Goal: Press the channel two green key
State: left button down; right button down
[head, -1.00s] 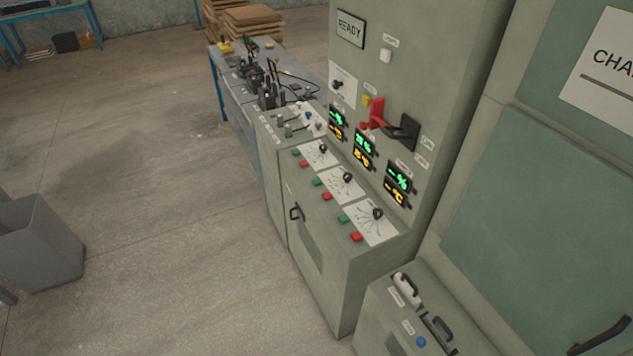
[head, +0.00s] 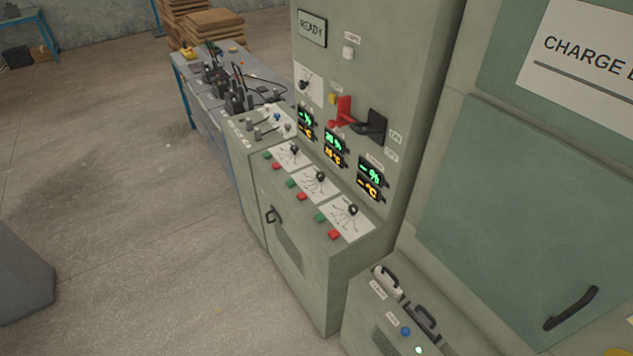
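The charger cabinet (head: 322,262) stands in the middle of the head view, with three channel panels on its sloped desk. Each panel has a black knob, a green key and a red key. The middle panel's green key (head: 291,183) sits just above its red key (head: 302,196), left of the middle knob (head: 320,176). Other green keys sit at the far panel (head: 267,155) and the near panel (head: 320,217). The middle display (head: 334,148) is lit green and orange above. Neither of my grippers is in view.
A red-handled switch (head: 343,112) and a READY sign (head: 312,28) are on the upright panel. A bench (head: 200,88) is beyond. The floor at left is open, except a grey bin (head: 22,275).

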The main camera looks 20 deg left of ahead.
aim_at(291, 183)
jog(key=i+j+z, duration=0.15)
jog(key=z, duration=0.2)
jog(key=j+z, duration=0.35)
jog(key=i+j+z, duration=0.15)
jog(key=z, duration=0.2)
jog(key=i+j+z, duration=0.2)
jog(key=j, duration=1.25)
jog(key=k, duration=0.1)
